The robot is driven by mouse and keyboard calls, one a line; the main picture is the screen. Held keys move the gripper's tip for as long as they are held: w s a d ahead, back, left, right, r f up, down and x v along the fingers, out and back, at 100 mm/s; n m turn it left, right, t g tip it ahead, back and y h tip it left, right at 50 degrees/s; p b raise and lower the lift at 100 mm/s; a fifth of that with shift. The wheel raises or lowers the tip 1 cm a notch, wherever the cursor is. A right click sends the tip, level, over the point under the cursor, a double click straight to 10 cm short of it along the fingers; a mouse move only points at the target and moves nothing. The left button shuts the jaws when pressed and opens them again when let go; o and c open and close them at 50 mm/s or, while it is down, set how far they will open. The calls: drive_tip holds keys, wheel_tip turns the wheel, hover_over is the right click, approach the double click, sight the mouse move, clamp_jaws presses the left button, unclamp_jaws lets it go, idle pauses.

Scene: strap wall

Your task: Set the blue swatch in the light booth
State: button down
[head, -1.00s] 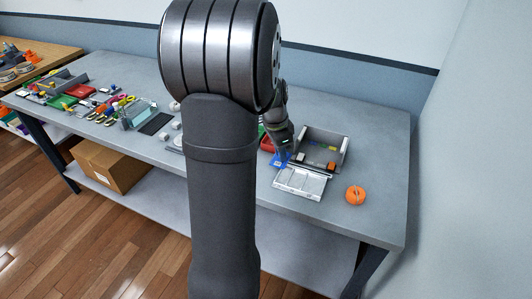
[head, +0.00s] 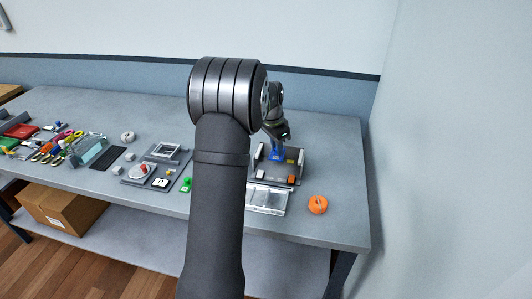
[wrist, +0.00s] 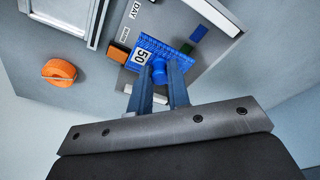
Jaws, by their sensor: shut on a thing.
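My gripper (head: 279,138) is shut on the blue swatch (head: 277,154), which hangs over the light booth (head: 262,177). In the wrist view the fingers (wrist: 160,78) grip a round blue knob on the swatch (wrist: 176,45). The swatch is a flat blue plate with ruled marks and a white "50" tag, tilted in the picture. Under it is the grey floor of the booth (wrist: 122,82), with a white strip along one side and a "DAY" label. I cannot tell whether the swatch touches the floor.
An orange block (wrist: 117,53), a green block (wrist: 197,32) and a dark blue block stand in the booth around the swatch. A pale framed tray (head: 267,200) lies in front of it. An orange roll (head: 318,205) sits to the right. My arm hides part of the table.

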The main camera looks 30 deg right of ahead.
drive_tip(key=shift+w+d+f, duration=0.15)
drive_tip(key=shift+d+f, duration=0.05)
drive_tip(key=shift+d, duration=0.2)
drive_tip(key=shift+d+f, duration=0.15)
drive_tip(key=shift+f, duration=2.8)
drive_tip(key=shift+f, duration=0.2)
drive_tip(key=c, duration=0.9)
unclamp_jaws()
drive_tip(key=shift+r, duration=0.1)
drive_tip(key=shift+r, duration=2.9)
